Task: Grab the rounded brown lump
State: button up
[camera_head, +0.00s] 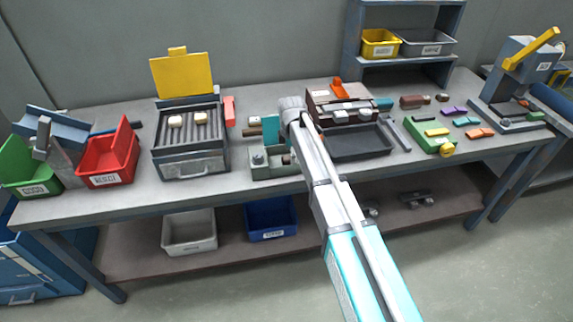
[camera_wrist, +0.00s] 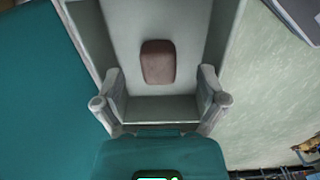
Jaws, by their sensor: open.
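The rounded brown lump (camera_wrist: 157,62) lies in a pale grey, walled recess in the wrist view. It is a short block with rounded corners, lying apart from the walls. My gripper (camera_wrist: 160,103) is open and empty. Its two grey fingers sit left and right, nearer the bottom of the picture than the lump, and neither visibly touches it. In the head view a small brown piece (camera_head: 287,159) shows at the right of a grey-green fixture (camera_head: 275,172), partly behind my arm; it looks like the same lump. My fingers cannot be made out there.
A dark tray (camera_head: 362,145) is just right of my arm. A grill box with a raised yellow lid (camera_head: 182,75) stands left. Red (camera_head: 108,165) and green (camera_head: 28,172) bins are at far left. Other brown pieces (camera_head: 412,102) lie right. In the wrist view a teal surface (camera_wrist: 40,90) fills the left.

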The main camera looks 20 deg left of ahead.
jog(key=shift+f+b, duration=0.95)
jog(key=shift+f, duration=0.25)
jog(key=c, duration=1.2)
jog(key=shift+r, duration=0.15)
jog(key=shift+c, duration=0.2)
notch_tip(320, 180, up, 3)
jog(key=p, duration=0.3)
jog(key=s+d+r+p, duration=0.7)
jog(key=s+r+p, duration=0.2)
jog(key=s, duration=0.3)
jog(key=shift+r+p, duration=0.4)
jog(key=shift+p, duration=0.15)
jog(key=shift+d, duration=0.1)
